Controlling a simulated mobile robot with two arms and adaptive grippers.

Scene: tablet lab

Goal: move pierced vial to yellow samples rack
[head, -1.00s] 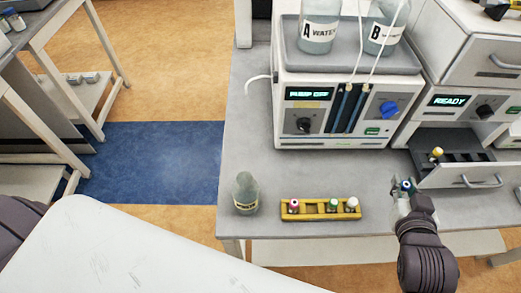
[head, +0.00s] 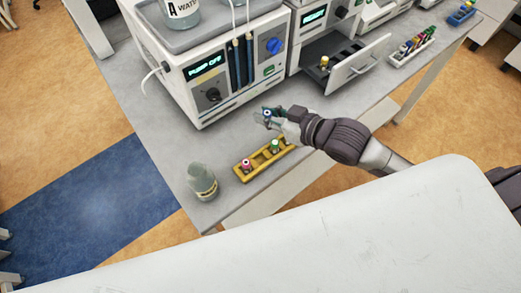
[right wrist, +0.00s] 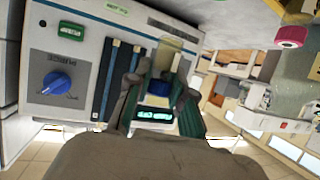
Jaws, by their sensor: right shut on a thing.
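My right gripper (head: 268,119) is shut on a blue-capped vial (head: 267,112), held above the bench just behind the yellow rack. The blue cap (right wrist: 158,88) shows between the green finger pads in the right wrist view. The cap's top is too small to judge a piercing. The yellow rack (head: 265,167) holds a red-capped vial (head: 246,164) at its left end and a green-capped vial (head: 275,146) further right, with an empty slot between them. My right gripper and wrist hide its right end. My left gripper is not in view.
A glass bottle (head: 202,182) stands left of the rack, near the bench edge. The pump machine (head: 210,95) stands behind. An open drawer (head: 358,62) with a yellow-capped vial (head: 324,62) lies further right. A white rack (head: 412,55) of several vials stands beyond.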

